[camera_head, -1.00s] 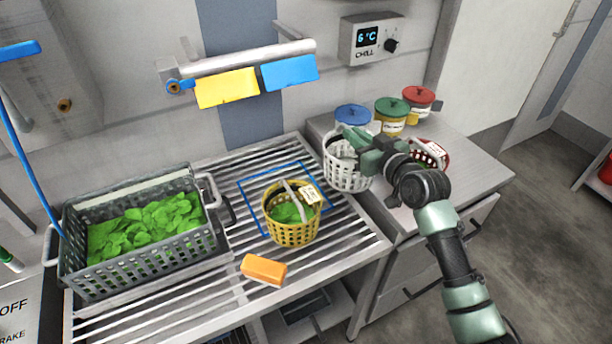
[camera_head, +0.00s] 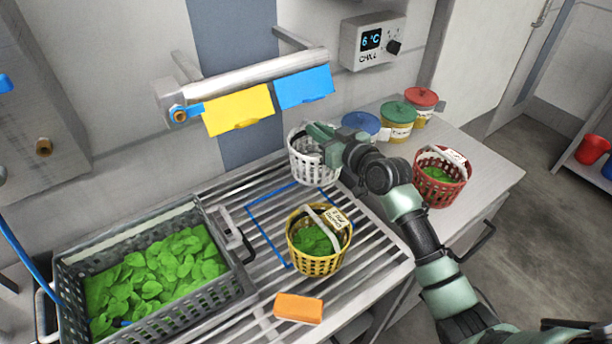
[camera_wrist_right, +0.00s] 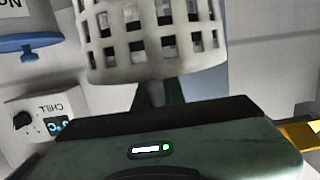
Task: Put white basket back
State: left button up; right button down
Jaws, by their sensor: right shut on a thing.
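The white basket (camera_head: 312,167) hangs from my right gripper (camera_head: 322,133) in the head view, over the back right part of the slatted rack. My right gripper is shut on it near its top. The wrist view shows the basket's lattice wall (camera_wrist_right: 150,45) close in front of the gripper; its handle is hidden there. I cannot tell whether the basket's base touches the slats. A blue square outline (camera_head: 268,228) is marked on the rack, partly behind the yellow basket (camera_head: 318,262), which holds greens. My left gripper is not in view.
A red basket (camera_head: 440,188) with greens stands on the right counter (camera_head: 490,170). Blue, green and red lidded tubs (camera_head: 398,125) stand behind it. A large grey crate (camera_head: 215,305) of leaves is at left. An orange block (camera_head: 298,308) lies in front. Yellow and blue cards hang above.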

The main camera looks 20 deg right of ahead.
jog(key=f, duration=0.3)
jog(key=s+d+f, duration=0.1)
jog(key=f, duration=0.4)
jog(key=shift+w+a+f+b, duration=0.15)
jog(key=shift+w+f+b, duration=0.05)
jog(key=shift+b, duration=0.1)
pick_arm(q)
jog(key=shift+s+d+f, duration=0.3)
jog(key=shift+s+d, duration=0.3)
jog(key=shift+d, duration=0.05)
pick_arm(e)
jog(key=shift+f, duration=0.15)
jog(key=c, duration=1.5)
grip_release()
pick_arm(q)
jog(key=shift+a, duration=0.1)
pick_arm(e)
jog(key=shift+s, duration=0.1)
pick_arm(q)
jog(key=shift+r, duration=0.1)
pick_arm(e)
jog(key=shift+s, duration=0.25)
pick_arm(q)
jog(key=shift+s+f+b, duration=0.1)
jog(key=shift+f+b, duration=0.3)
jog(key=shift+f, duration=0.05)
pick_arm(e)
jog(key=v, duration=1.1)
jog(key=shift+s, duration=0.2)
